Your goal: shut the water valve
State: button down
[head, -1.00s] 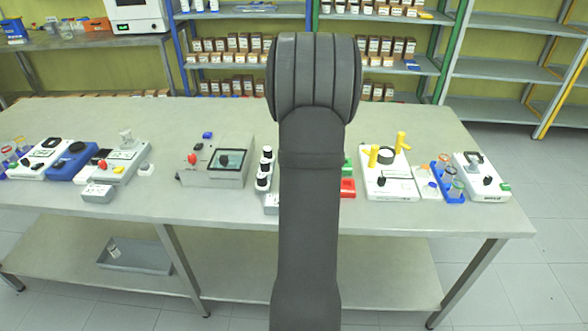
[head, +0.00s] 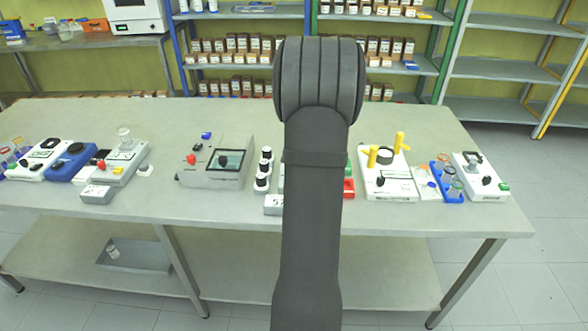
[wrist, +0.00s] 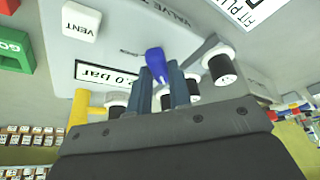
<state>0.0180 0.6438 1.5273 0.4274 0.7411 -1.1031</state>
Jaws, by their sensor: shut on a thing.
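In the wrist view a grey device panel (wrist: 125,30) carries a blue valve handle (wrist: 155,62), with a partly cut-off label reading "VALVE" beside it. My gripper (wrist: 170,88) has its two dark fingers shut on the blue handle, close against the panel. The handle's lower end is hidden between the fingers. Whether this valve is the water one cannot be read from the label. In the head view my own arm hides the gripper, the handle and most of the device.
Black-and-white bottles or knobs (wrist: 222,68) stand close to the right of the fingers. A display reading ".0 bar" (wrist: 106,74), a white VENT button (wrist: 81,21) and a green GO button (wrist: 14,50) lie to the left. Other devices, including a yellow-handled one (head: 387,185), share the table (head: 400,221).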

jog(key=c, duration=1.3)
grip_release()
jog(key=shift+r, duration=0.1)
jog(key=v, duration=1.7)
jog(key=shift+r, duration=0.15)
jog(key=x, duration=1.7)
jog(key=shift+f, duration=0.25)
